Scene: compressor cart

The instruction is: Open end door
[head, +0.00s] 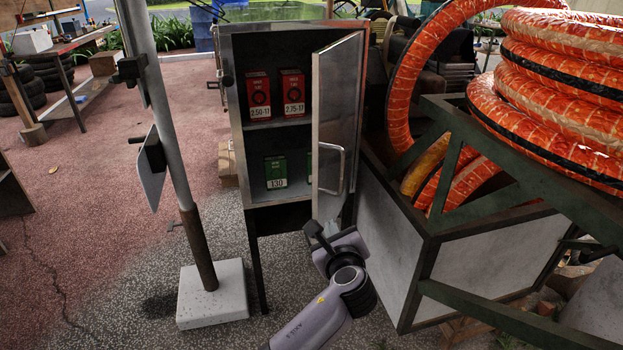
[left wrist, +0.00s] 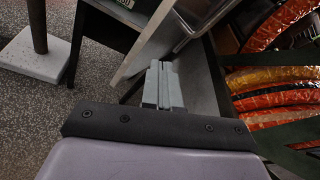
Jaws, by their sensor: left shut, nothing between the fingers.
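A grey metal cabinet (head: 236,165) stands upright with its door (head: 337,115) hinged at the right and standing ajar, swung outward from the front. The door has a bright bar handle (head: 342,168) on its outer face. Red boxes (head: 275,94) and a green box (head: 275,172) show on the shelves inside. My left gripper (head: 335,228) is just below the door's lower end. In the left wrist view its fingers (left wrist: 162,85) are together and empty, close to the door's pale lower edge (left wrist: 142,58); I cannot tell whether they touch it. My right gripper is not in view.
A metal post on a white block (head: 212,293) stands left of the cabinet. A grey bin with a dark green frame (head: 385,240) and thick orange hoses (head: 560,100) crowd the right side. Paved ground in front of the cabinet and left of the post is mostly clear.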

